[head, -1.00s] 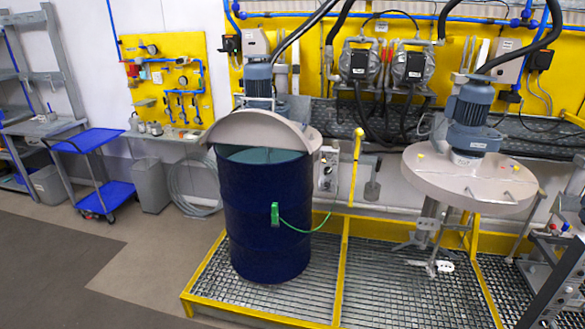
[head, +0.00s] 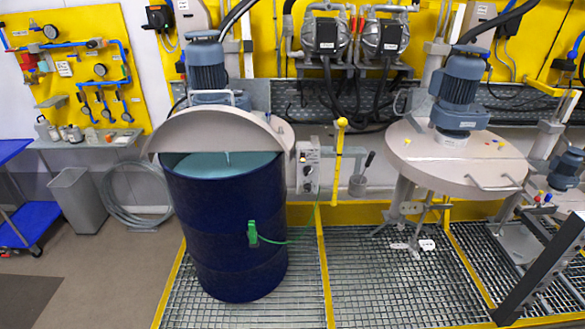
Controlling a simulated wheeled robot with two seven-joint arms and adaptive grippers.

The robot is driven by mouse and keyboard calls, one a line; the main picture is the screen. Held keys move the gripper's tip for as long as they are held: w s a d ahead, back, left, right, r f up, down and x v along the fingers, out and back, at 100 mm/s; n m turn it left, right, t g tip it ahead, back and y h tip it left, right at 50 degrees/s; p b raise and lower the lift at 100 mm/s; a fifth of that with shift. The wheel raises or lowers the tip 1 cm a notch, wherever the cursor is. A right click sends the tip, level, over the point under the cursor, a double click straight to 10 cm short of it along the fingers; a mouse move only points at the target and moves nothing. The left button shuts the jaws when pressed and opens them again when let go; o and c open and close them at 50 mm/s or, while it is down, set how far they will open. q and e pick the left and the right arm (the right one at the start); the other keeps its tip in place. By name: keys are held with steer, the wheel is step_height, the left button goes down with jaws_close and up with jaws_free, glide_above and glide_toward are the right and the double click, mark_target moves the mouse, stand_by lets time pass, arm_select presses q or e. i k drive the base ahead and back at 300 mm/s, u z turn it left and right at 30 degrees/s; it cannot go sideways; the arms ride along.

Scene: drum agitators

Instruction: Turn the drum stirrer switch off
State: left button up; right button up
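The dark blue drum (head: 225,235) stands upright on the floor grating, with pale blue-green contents showing inside. A grey lid (head: 218,130) is tilted up above its back edge, and a blue stirrer motor (head: 208,68) stands behind the lid. A small grey control box (head: 308,167) with small knobs is right of the drum, beside a yellow lever (head: 338,160). It looks like the stirrer's switch box; the switch position is too small to tell. A green clamp (head: 252,233) with a green cable is on the drum's side. Neither gripper is in view.
A second stirrer with a round grey lid (head: 410,160) and blue motor (head: 460,90) stands at right without a drum. The yellow-edged grating (head: 385,280) is open in front. A grey bin (head: 78,203) and blue cart (head: 28,225) are at left. Dark framework crosses the lower right.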

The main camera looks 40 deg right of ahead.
mark_target(308, 169)
steer(key=z, duration=0.4)
steer(key=i, duration=1.05)
steer(key=z, duration=0.65)
